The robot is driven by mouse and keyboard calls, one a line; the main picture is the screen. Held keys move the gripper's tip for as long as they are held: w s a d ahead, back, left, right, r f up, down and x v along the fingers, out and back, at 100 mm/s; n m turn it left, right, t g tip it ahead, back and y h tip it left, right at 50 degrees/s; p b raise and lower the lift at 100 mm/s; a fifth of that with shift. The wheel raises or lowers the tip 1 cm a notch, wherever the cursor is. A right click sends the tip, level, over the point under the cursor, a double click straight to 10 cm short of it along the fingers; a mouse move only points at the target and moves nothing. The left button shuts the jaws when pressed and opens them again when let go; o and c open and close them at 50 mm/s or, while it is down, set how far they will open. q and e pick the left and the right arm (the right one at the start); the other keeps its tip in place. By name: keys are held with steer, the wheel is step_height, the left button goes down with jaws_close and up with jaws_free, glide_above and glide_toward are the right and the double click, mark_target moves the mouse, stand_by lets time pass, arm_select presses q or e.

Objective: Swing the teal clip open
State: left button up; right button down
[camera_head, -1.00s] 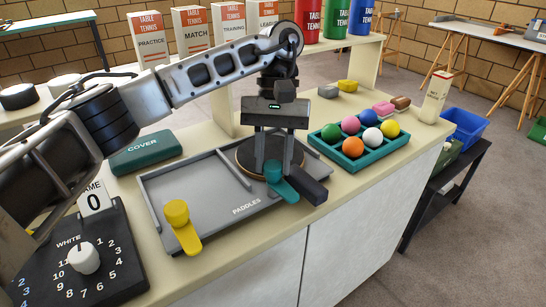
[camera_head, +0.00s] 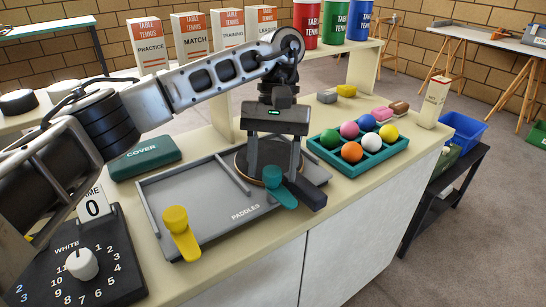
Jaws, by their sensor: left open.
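The teal clip (camera_head: 272,177) sits at the front edge of the grey paddles tray, with a round knob and a flat arm pointing toward the front right. My left gripper (camera_head: 273,164) reaches down over it from behind, jaws open, with one finger on each side of the knob as seen here. I cannot tell whether a finger touches it. A round dark paddle (camera_head: 243,164) lies behind the clip, and its dark handle (camera_head: 313,199) sticks out to the right; my gripper partly hides the paddle. My right gripper is not in view.
A yellow clip (camera_head: 177,220) stands on the front left of the tray (camera_head: 205,205). A teal ball rack (camera_head: 376,163) with several coloured balls is close on the right. A green cover case (camera_head: 145,157) and a black score dial (camera_head: 110,270) are left.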

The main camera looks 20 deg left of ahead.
arm_select(q)
steer(key=p+v, duration=0.8)
steer(key=v, duration=0.8)
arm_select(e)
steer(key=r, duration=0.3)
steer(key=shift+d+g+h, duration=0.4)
arm_select(q)
steer(key=shift+a, duration=0.1)
steer(key=shift+f, duration=0.1)
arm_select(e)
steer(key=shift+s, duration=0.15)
